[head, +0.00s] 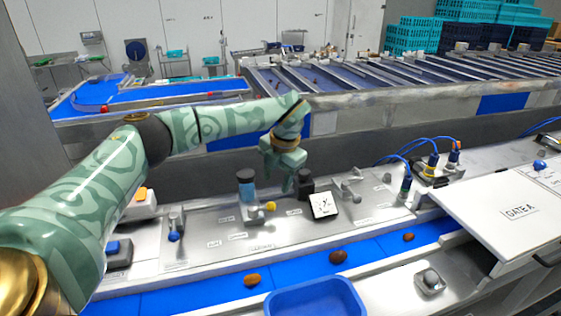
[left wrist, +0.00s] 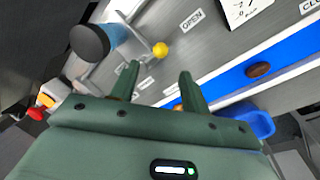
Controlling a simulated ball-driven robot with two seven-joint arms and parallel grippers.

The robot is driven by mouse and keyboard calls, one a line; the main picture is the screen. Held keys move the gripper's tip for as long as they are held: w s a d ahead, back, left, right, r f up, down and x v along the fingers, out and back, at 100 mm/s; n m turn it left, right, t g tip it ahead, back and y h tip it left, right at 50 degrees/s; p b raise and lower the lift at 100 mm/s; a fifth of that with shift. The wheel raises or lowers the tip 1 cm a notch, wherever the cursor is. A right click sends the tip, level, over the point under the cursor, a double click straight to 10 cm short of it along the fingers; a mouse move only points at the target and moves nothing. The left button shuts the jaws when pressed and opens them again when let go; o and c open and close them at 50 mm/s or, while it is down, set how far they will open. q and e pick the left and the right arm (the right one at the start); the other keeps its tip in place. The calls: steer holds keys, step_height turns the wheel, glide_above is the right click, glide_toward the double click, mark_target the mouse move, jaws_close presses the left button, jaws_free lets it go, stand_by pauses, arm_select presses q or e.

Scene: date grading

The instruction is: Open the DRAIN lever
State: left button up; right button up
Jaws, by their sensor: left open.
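A metal panel (head: 205,247) with several small levers and white labels runs behind the blue belt. A lever with a yellow knob (head: 270,206) stands near the panel's middle; the knob also shows in the left wrist view (left wrist: 160,49), near a label reading OPEN (left wrist: 191,21). A lever with a blue knob (head: 174,237) is at the panel's left. The labels in the head view are too small to read, so I cannot tell which lever is DRAIN. My left gripper (head: 281,184) is open and empty above the panel, apart from the yellow knob. My right gripper is not in view.
A blue cylinder with a dark cap (head: 247,190) stands beside the yellow-knobbed lever. A white card (head: 323,205) is to the right. Dates lie on the blue belt (head: 300,268), with a blue tray (head: 315,285) in front. A white GATE A plate (head: 500,212) is at right.

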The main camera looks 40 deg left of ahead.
arm_select(q)
step_height(320, 180, up, 7)
steer(key=d, duration=0.1)
steer(key=shift+d, duration=0.15)
steer(key=shift+s+f, duration=0.1)
stand_by(0.5)
